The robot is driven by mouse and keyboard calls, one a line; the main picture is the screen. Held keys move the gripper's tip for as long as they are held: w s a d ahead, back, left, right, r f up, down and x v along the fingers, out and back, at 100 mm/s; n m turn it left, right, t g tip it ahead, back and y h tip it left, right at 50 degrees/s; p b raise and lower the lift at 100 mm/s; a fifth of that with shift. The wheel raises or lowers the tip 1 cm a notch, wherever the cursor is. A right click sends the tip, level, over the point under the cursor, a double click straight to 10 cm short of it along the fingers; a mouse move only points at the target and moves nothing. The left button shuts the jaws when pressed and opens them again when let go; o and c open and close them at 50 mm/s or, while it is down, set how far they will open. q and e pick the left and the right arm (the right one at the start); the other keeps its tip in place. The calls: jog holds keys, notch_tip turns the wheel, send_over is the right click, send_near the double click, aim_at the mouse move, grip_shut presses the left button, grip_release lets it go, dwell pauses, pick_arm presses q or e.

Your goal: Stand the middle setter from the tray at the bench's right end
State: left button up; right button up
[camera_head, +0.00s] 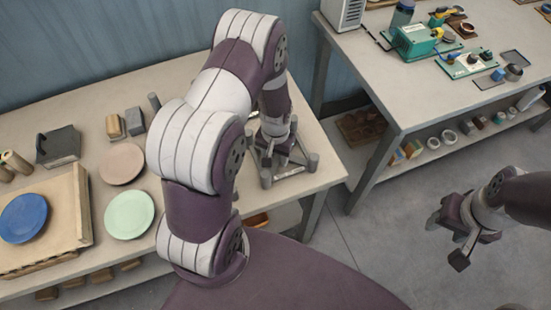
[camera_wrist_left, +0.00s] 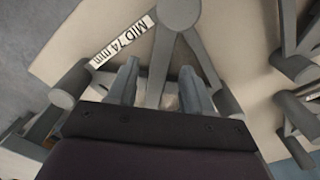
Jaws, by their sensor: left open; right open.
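At the bench's (camera_head: 70,100) right end, grey setters (camera_head: 265,180) with posts and bars stand low, partly hidden by my left arm. In the left wrist view a white label reading "MID 74 mm" (camera_wrist_left: 123,38) lies beside a grey setter (camera_wrist_left: 180,12) with a round post and spreading bars. My left gripper (camera_head: 278,153) is open over it; in the wrist view its two fingers (camera_wrist_left: 158,80) are on either side of one grey bar. I cannot tell whether they touch it. My right gripper (camera_head: 458,238) is open and empty, above the floor at right.
A blue plate (camera_head: 23,218) lies on a beige tray (camera_head: 82,205). A green plate (camera_head: 129,214) and a tan plate (camera_head: 122,163) lie beside it. More setter parts (camera_wrist_left: 295,65) are close on the right in the wrist view.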

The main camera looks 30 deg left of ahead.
pick_arm(q)
notch_tip(320, 180, up, 11)
jog(key=s+d+r+m+t, duration=0.1)
jog(key=s+d+r, duration=0.4)
jog(key=s+r, duration=0.2)
jog(key=shift+s+d+r+b, duration=0.2)
jog(key=shift+s+b, duration=0.2)
jog(key=shift+s, duration=0.5)
jog(key=shift+s, duration=0.1)
